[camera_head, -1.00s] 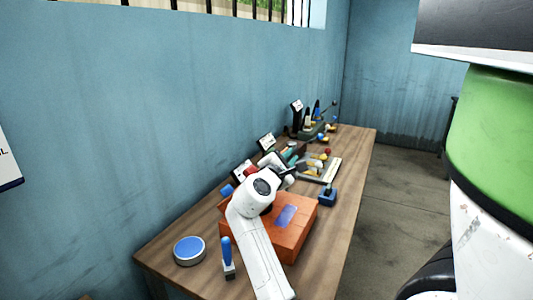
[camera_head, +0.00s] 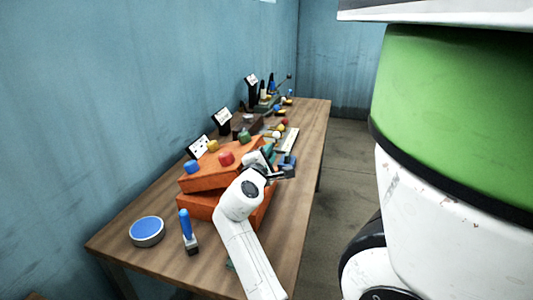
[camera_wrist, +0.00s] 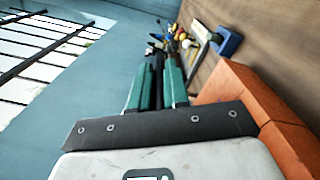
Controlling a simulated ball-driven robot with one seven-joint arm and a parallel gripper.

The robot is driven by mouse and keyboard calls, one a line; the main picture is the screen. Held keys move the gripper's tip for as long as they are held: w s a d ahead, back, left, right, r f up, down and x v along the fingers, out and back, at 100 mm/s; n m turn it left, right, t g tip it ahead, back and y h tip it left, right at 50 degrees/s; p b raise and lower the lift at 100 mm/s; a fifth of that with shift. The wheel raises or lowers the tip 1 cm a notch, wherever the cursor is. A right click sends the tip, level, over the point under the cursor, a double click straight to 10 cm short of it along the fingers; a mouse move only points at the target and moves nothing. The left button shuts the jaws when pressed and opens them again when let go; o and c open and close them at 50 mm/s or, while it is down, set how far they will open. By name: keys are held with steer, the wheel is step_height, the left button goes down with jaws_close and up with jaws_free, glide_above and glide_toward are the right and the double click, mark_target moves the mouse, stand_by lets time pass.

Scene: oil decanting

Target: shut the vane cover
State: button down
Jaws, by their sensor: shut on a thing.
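An orange box (camera_head: 197,208) stands on the table in the head view, with an orange upper slab (camera_head: 207,177) above it, its near edge apart from the box. This slab looks like the vane cover, but I cannot be sure. My gripper (camera_head: 283,170) is beyond the right side of the box. In the wrist view my gripper (camera_wrist: 155,72) has its two green fingers close together around something dark that I cannot clearly make out. The orange box (camera_wrist: 265,120) is close by on the right there. The far side of the slab is hidden.
A blue-topped round tin (camera_head: 147,231) and a blue-handled tool (camera_head: 187,230) stand at the near left. Blue, red, yellow and green knobs show at the slab. Small signs and tools line the table's far part. The wall is close on the left.

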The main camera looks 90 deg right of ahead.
steer(key=c, duration=1.1)
jaws_free()
steer(key=b+v, duration=0.1)
steer(key=v, duration=0.9)
steer(key=shift+w+a, duration=0.2)
steer(key=shift+a, duration=0.15)
steer(key=shift+c, duration=0.3)
